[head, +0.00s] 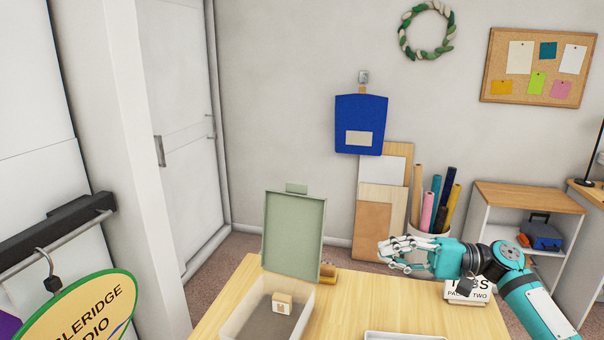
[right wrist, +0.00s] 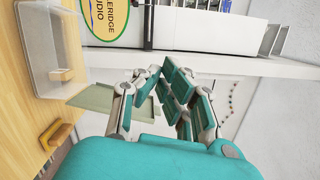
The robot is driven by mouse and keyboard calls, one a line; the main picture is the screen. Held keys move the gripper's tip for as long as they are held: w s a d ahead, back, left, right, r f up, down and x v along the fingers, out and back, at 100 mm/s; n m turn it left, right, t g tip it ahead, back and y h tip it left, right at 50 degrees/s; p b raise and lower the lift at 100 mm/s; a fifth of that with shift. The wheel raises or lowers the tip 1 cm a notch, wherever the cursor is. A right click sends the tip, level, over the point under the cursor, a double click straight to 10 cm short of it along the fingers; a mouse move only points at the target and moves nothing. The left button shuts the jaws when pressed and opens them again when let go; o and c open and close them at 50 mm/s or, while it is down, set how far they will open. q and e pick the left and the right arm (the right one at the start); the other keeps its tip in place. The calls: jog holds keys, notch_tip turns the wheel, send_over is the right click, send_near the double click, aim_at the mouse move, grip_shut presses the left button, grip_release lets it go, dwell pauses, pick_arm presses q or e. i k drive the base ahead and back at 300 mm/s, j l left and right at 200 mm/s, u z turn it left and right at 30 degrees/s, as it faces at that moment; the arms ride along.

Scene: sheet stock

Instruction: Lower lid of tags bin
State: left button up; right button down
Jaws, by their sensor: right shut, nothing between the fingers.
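The tags bin (head: 241,321) is a pale, clear-sided box on the wooden table, with a small wooden block (head: 282,303) inside. Its green lid (head: 294,235) stands open, nearly upright at the bin's back edge, with a small tab on top. My right gripper (head: 388,254) is shut and empty, in the air to the right of the lid and apart from it. In the right wrist view the gripper's fingers (right wrist: 166,82) overlap the lid (right wrist: 92,98), and the bin (right wrist: 48,45) shows at the upper left. My left gripper is out of view.
A sign card (head: 466,292), partly hidden by my right arm, stands at the table's right. A white tray (head: 400,336) sits at the front edge. The table's middle (head: 365,300) is clear.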

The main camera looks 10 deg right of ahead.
aim_at(293, 221)
jog(key=i, duration=1)
